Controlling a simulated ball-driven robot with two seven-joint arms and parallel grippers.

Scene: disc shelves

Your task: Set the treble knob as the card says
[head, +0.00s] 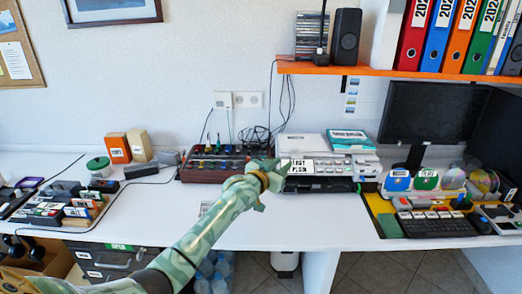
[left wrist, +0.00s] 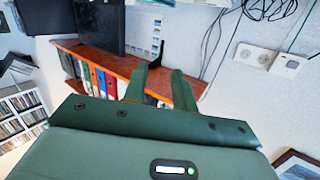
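A dark wooden box with several coloured knobs (head: 215,163), like a mixer or amplifier, stands at the back of the white desk. Which knob is the treble is too small to tell. A small pale card (head: 204,208) lies on the desk in front of it, partly beside my arm; its writing is not readable. My left gripper (head: 272,173) is in front of the box's right end and the grey device. In the left wrist view its two fingers (left wrist: 160,75) stand apart with nothing between them. My right gripper is not in view.
A grey device with white labels (head: 325,168) stands right of the knob box. A monitor (head: 430,112) and a yellow tray with discs (head: 383,222) are further right. Cables hang on the wall. The front middle of the white desk (head: 310,225) is clear.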

